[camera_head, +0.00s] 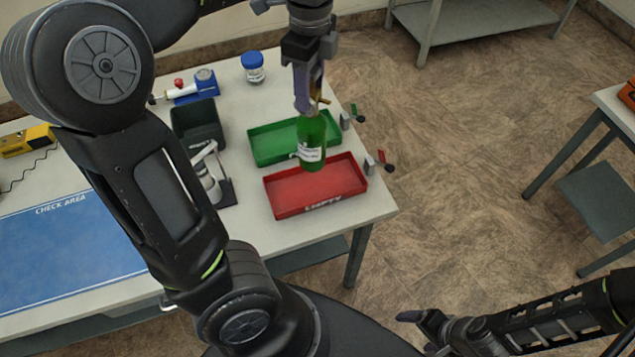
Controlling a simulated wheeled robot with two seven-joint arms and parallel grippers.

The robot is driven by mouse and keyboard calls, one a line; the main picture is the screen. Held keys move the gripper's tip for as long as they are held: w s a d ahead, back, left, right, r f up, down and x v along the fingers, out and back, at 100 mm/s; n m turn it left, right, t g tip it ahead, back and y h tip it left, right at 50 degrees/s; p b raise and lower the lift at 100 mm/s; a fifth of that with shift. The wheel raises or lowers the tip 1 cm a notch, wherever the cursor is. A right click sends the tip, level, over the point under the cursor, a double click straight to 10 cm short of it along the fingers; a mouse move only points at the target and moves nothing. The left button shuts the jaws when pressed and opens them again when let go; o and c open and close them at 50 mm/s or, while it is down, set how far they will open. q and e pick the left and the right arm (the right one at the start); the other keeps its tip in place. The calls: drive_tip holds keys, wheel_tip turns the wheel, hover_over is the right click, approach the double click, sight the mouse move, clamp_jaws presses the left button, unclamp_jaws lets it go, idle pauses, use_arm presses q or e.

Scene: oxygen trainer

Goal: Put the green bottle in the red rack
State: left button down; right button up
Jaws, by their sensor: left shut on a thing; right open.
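The green bottle (312,150) is upright with a white label. My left gripper (309,108) is shut on its top and holds it from above. In the picture the bottle overlaps the green tray and the back edge of the red rack; its exact height above them is hard to tell. The red rack (294,204) is a shallow tray marked "EMPTY" near the table's right front corner, and its visible inside is bare. My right gripper (418,325) is low at the bottom right, over the floor and away from the table, open and empty.
The green tray (268,154) lies just behind the red rack. A dark bin (198,125), a device with a white handle (210,178), a blue-lidded jar (253,67) and a blue tool (192,88) stand nearby. A blue check-area mat (65,250) covers the left.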

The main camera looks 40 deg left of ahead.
sight(311, 125)
use_arm(q)
wheel_tip(311, 125, down, 5)
drive_tip(key=b, duration=0.4)
drive_tip(key=shift+f, duration=0.15)
drive_tip(key=shift+f+p, duration=0.25)
drive_tip(key=shift+p, duration=0.1)
drive_tip(key=shift+f, duration=0.2)
wheel_tip(311, 125, down, 3)
drive_tip(key=shift+f, duration=0.35)
